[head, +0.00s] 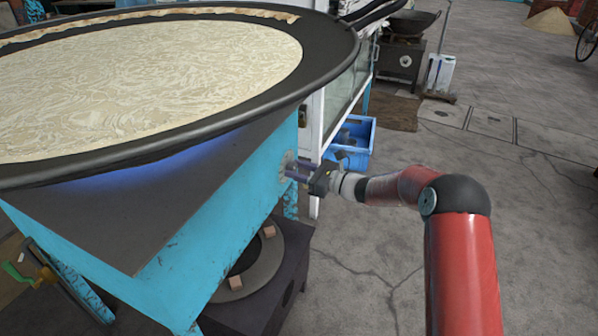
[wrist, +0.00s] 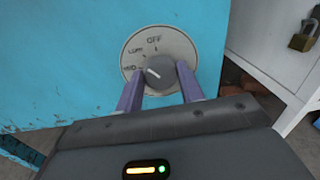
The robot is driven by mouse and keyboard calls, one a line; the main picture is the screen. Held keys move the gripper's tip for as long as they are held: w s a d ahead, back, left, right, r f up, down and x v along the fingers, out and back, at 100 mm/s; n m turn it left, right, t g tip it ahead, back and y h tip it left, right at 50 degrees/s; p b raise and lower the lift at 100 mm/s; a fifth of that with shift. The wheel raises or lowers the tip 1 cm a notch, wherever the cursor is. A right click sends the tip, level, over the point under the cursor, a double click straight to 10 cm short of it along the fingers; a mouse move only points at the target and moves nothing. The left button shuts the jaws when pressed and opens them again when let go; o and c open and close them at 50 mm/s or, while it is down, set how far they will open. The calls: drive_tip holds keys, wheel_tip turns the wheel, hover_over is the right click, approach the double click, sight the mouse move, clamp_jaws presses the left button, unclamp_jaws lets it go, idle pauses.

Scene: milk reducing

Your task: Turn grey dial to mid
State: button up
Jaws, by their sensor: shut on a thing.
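The grey dial (wrist: 160,72) sits on a round plate (wrist: 147,45) marked OFF, LOW and MID, on the blue stove side. Its white pointer line slants up and left, roughly between the LOW and MID marks; the exact setting is hard to tell. My gripper (wrist: 160,88) is shut on the dial, with one purple finger on each side of it. In the head view my gripper (head: 300,172) meets the blue stove's right side, and the dial is mostly hidden behind it.
A wide black pan (head: 330,55) with pale liquid stands on the blue stove (head: 215,240), with a blue glow beneath. A blue crate (head: 357,140) is behind my gripper. A padlock (wrist: 304,36) hangs on the white cabinet at right. Open concrete floor lies to the right.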

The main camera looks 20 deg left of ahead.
drive_tip(key=shift+f+n+y+b, duration=0.15)
drive_tip(key=shift+n+b, duration=1.8)
drive_tip(key=shift+b, duration=1.25)
drive_tip(key=shift+f+n+y+b, duration=0.15)
drive_tip(key=shift+n+b, duration=1.8)
drive_tip(key=shift+b, duration=1.2)
drive_tip(key=shift+r, duration=0.15)
drive_tip(key=o, duration=1)
drive_tip(key=shift+d, duration=0.1)
drive_tip(key=s+d, duration=0.1)
drive_tip(key=d, duration=0.6)
drive_tip(key=shift+d, duration=0.3)
